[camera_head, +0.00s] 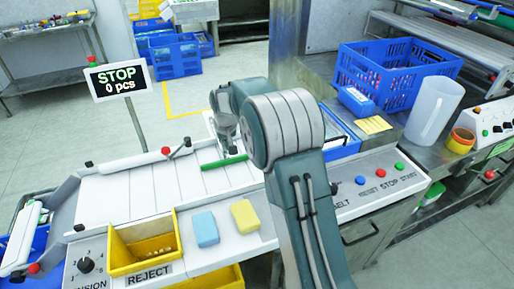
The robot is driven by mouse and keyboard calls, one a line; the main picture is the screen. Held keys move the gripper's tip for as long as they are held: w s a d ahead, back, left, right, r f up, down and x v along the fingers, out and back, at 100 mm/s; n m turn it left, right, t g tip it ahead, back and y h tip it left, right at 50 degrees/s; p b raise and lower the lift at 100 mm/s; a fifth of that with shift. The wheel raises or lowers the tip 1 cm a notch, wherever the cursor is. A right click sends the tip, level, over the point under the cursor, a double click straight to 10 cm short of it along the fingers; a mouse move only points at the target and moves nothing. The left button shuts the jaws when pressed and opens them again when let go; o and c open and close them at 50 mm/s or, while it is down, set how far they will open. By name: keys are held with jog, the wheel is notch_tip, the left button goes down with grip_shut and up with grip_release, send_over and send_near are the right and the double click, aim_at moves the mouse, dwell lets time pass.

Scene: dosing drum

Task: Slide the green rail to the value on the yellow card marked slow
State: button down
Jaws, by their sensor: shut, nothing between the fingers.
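The green rail (224,162) is a short green bar lying across the white slatted belt, left of my arm. My gripper (231,151) points down just above the rail, shut and empty. My forearm partly hides it, and I cannot tell whether its tips touch the rail. A yellow card (374,125) with faint lines of writing lies on the steel bench to the right. Its writing is too small to read, so I cannot tell whether it is the one marked slow. Any scale beside the rail is not readable.
A sign (122,79) reads STOP, 0 pcs. A yellow REJECT bin (145,262), a blue block (205,229) and a yellow block (245,216) are along the front edge. A blue crate (395,75) and a clear cylinder (434,110) stand at right. The left belt is clear.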

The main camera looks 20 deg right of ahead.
jog(key=shift+w, duration=2.45)
jog(key=shift+s, duration=0.75)
jog(key=shift+r, duration=4.05)
